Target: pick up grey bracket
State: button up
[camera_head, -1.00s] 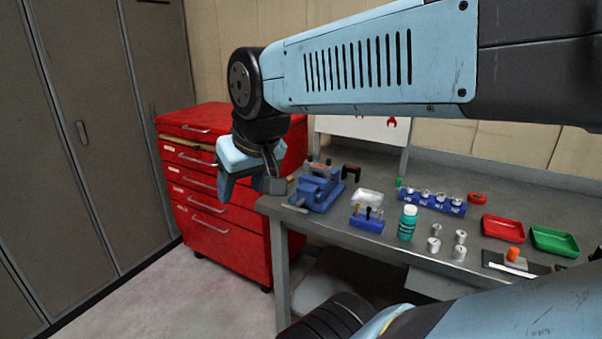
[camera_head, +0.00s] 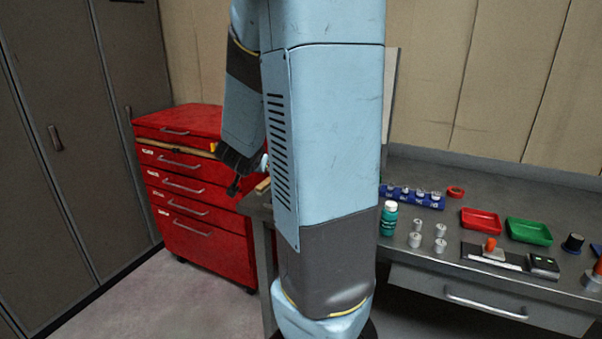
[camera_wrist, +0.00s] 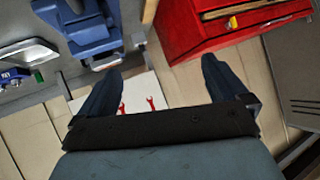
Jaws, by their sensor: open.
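I cannot make out a grey bracket in either current view. My arm stands in front of the left part of the bench in the head view and hides what lies there. My gripper (camera_head: 249,177) shows left of the arm, near the bench's left end and in front of the red cabinet. In the wrist view my gripper (camera_wrist: 163,68) is open, its two dark fingers wide apart with nothing held between them. A blue vise (camera_wrist: 88,32) lies beyond the left finger, at the top of the wrist view.
The red drawer cabinet (camera_head: 187,199) stands left of the grey bench (camera_head: 445,185). A teal bottle (camera_head: 388,219), several metal cylinders, a blue holder (camera_head: 412,198), a red tray (camera_head: 480,221) and a green tray (camera_head: 529,232) occupy the bench's right part. A white board (camera_wrist: 145,105) with red marks shows in the wrist view.

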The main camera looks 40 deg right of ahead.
jog(key=d+f+m+g+h, duration=0.1)
jog(key=d, duration=0.4)
jog(key=d+f+g+h, duration=0.1)
jog(key=d+f+h, duration=0.1)
jog(key=d, duration=0.3)
jog(key=d+f+m+g+h, duration=0.1)
jog(key=d+f+h, duration=0.1)
jog(key=d, duration=0.3)
jog(key=shift+s+f+m, duration=0.25)
jog(key=shift+s+m, duration=0.05)
jog(key=shift+s, duration=0.1)
jog(key=shift+g, duration=0.3)
jog(key=shift+w+x, duration=0.15)
jog(key=shift+x, duration=1.25)
jog(key=shift+w+x, duration=0.15)
jog(key=shift+x, duration=1.2)
jog(key=shift+a, duration=0.15)
jog(key=c, duration=1.2)
jog(key=shift+c, duration=0.6)
jog(key=shift+r, duration=0.1)
